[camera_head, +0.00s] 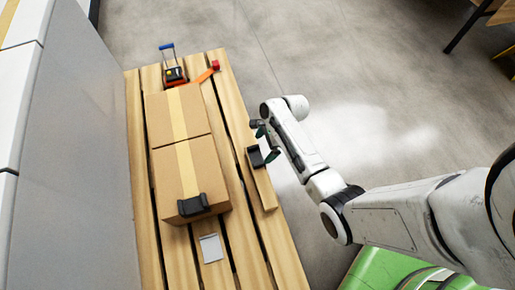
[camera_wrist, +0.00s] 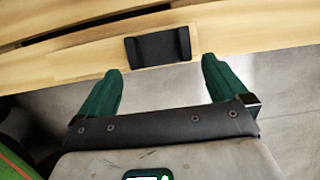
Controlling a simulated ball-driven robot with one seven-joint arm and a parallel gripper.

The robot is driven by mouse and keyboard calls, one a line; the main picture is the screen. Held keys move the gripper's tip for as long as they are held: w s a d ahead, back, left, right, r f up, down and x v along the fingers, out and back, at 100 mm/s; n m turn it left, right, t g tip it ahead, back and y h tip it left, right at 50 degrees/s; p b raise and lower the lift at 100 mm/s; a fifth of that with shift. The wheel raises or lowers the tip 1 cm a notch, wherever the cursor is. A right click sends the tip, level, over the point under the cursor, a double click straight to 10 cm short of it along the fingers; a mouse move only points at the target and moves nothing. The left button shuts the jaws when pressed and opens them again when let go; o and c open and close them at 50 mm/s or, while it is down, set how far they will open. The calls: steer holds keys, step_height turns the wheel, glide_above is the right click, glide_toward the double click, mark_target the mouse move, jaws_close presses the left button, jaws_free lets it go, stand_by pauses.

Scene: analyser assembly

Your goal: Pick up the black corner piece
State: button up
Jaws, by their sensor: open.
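A small black corner piece (camera_head: 256,157) lies on a light wooden board (camera_head: 265,190) at the pallet's right edge. In the wrist view the same black corner piece (camera_wrist: 158,47) lies just beyond the gap between my fingertips, with raised ends left and right. My gripper (camera_head: 265,143) is open, its green fingers close to that piece. In the wrist view my gripper (camera_wrist: 160,66) has nothing between its fingers. Another black corner piece (camera_head: 193,205) sits on the near edge of the cardboard boxes (camera_head: 200,165).
The boxes stand on a slatted wooden pallet (camera_head: 285,262). A blue-handled device (camera_head: 172,70) and an orange item (camera_head: 207,74) lie at its far end. A grey plate (camera_head: 211,248) lies at the near end. A grey cabinet wall (camera_head: 75,150) is left.

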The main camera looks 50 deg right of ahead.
mark_target(255, 158)
steer(key=b+x, duration=0.3)
steer(key=x, duration=0.2)
steer(key=shift+a, duration=0.2)
steer(key=shift+r, duration=0.1)
steer(key=c, duration=0.7)
steer(key=shift+r, duration=0.1)
